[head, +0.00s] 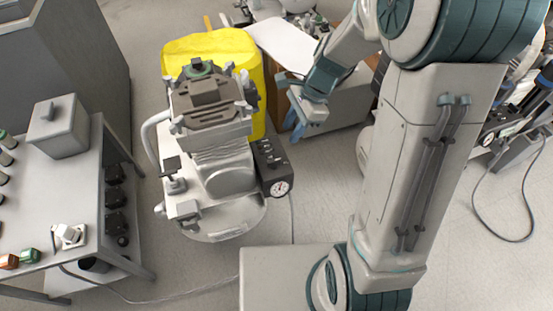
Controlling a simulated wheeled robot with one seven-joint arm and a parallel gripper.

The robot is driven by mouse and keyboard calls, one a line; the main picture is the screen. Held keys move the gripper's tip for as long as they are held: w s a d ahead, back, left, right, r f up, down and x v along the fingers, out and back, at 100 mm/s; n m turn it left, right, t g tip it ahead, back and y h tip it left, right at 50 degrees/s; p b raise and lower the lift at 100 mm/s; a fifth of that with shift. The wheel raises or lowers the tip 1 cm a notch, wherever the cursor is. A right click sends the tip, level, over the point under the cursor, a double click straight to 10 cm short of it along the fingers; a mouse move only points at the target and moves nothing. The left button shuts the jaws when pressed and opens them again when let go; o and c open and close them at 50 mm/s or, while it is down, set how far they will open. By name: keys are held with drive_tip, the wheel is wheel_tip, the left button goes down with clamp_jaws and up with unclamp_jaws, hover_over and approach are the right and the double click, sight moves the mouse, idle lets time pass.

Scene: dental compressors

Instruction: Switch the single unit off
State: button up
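The single compressor unit (225,178) stands on the floor left of centre, with a grey-brown motor head on top and a round base. A dark control box (270,160) with a round gauge sits on its right side. Small knobs show on top of the box, but the switch position is too small to read. My gripper (294,125) hangs to the right of the unit, above and beyond the control box, apart from it in the picture. Its blue fingers point down and nothing shows between them; the gap is too unclear to judge.
A yellow bin (255,75) stands close behind the unit. A metal table (85,180) with a grey box (58,126) and a socket is at the left. More equipment stands behind and at the far right. A cable runs along the floor in front.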

sight(274, 160)
drive_tip(key=b+x, duration=0.4)
drive_tip(key=x, duration=0.8)
clamp_jaws()
